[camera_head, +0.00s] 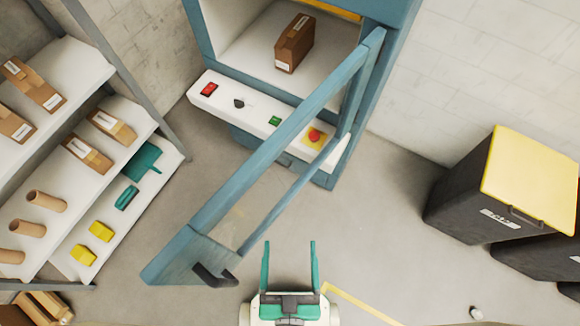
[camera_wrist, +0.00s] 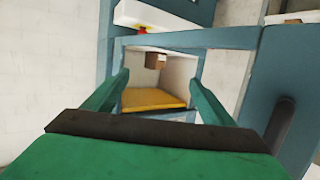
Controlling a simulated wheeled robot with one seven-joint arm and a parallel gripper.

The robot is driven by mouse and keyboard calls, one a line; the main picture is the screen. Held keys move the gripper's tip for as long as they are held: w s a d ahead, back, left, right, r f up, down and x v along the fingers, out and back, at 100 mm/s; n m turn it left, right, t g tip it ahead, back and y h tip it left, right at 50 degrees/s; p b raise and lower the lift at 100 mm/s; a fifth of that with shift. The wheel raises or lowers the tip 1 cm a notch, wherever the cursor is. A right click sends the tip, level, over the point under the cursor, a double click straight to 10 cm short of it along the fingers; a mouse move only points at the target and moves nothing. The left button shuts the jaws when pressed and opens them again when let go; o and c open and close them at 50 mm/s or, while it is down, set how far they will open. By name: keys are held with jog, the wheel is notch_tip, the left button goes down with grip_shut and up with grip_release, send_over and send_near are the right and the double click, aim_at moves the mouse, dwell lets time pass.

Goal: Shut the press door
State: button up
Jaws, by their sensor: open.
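The blue-framed press door (camera_head: 283,137) stands wide open in the head view, hinged at the right side of the press (camera_head: 378,60) and swung out toward me. Its dark handle (camera_head: 214,275) is at the free end, left of my gripper. My gripper (camera_head: 290,243) is open and empty, with its two green fingers apart, to the right of the door's free end. In the wrist view the door frame (camera_wrist: 190,38) crosses beyond the fingers (camera_wrist: 160,80), and the handle (camera_wrist: 278,124) is at the right. I cannot tell if any finger touches the door.
A brown box (camera_head: 294,43) stands inside the press. The control panel (camera_head: 262,118) has red, green and yellow-backed controls. Shelves (camera_head: 75,60) with boxes and rolls stand at the left. Yellow-lidded bins (camera_head: 530,175) stand at the right. Floor between door and bins is clear.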

jog(key=shift+s, duration=0.4)
